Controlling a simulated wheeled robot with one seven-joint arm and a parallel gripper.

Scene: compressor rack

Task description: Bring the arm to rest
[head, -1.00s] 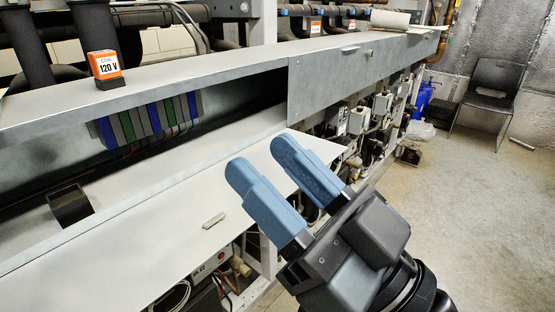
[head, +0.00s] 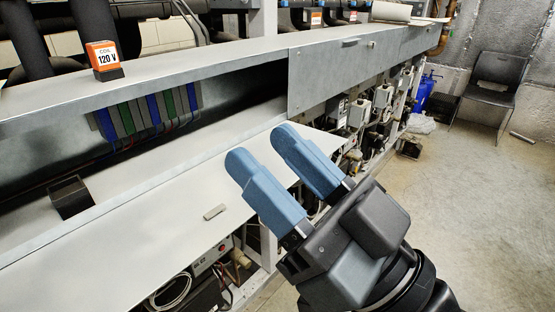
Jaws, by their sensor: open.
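My gripper (head: 262,147) is in the lower middle of the head view, with two blue fingers spread apart and nothing between them. The fingers point up and to the left, in front of the open panel of the compressor rack. They appear over the right end of the pale fold-down shelf (head: 120,235). I cannot tell how far they are from it. The orange and white coil labelled 120 V (head: 104,60) stands on the rack's top ledge at the upper left, well apart from my gripper.
A small grey piece (head: 214,212) lies on the shelf, left of my gripper. A dark square socket (head: 69,197) sits inside the panel, below coloured terminal blocks (head: 150,112).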

